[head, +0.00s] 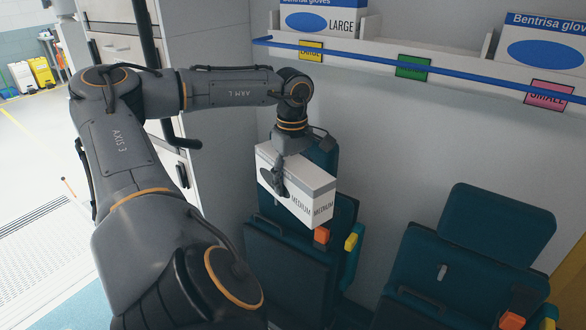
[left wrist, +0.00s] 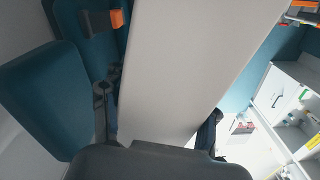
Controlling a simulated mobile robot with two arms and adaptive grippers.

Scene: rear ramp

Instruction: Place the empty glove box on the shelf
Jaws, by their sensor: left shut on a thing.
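My left gripper (head: 283,178) is shut on a white and grey glove box (head: 313,200) marked MEDIUM. It holds the box tilted in the air, below the shelf and over a teal seat. In the left wrist view the box (left wrist: 185,65) fills the middle as a plain pale face; dark gripper parts show at its edges. Whether the box is empty cannot be seen. The white wall shelf (head: 450,61) has a blue rail along its front. The space above the green label (head: 413,67) looks bare. My right gripper is out of view.
A LARGE glove box (head: 322,20) stands above the yellow label, and another glove box (head: 548,40) above the pink SMALL label. Low dividers part the shelf. Teal folding seats (head: 478,245) stand below along the wall. A white cabinet (head: 205,35) is at the left.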

